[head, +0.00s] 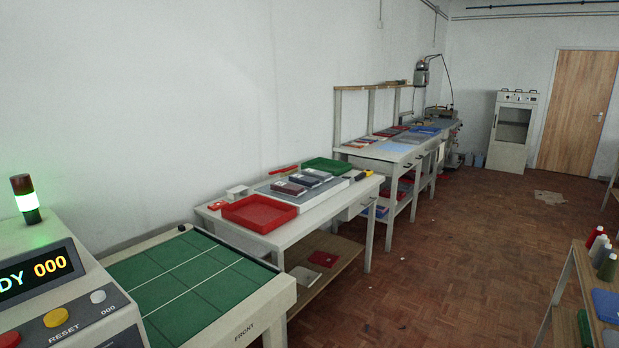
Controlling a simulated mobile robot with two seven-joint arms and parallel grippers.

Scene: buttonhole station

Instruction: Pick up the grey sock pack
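Three small packs lie in a row on a grey mat (330,184) on the white table (293,220) in the middle of the head view. The nearest pack is dark red (289,187). Behind it are a dark grey or navy pack (304,180) and another dark pack with a light face (318,173). They are too small to tell which is the grey sock pack. Neither of my grippers is in view.
A red tray (259,221) and a green tray (327,164) flank the packs. A green-topped station (184,281) and a console with a lit display (45,275) stand nearer, at left. A bobbin shelf (592,280) is at right. The parquet floor (440,270) between is mostly clear.

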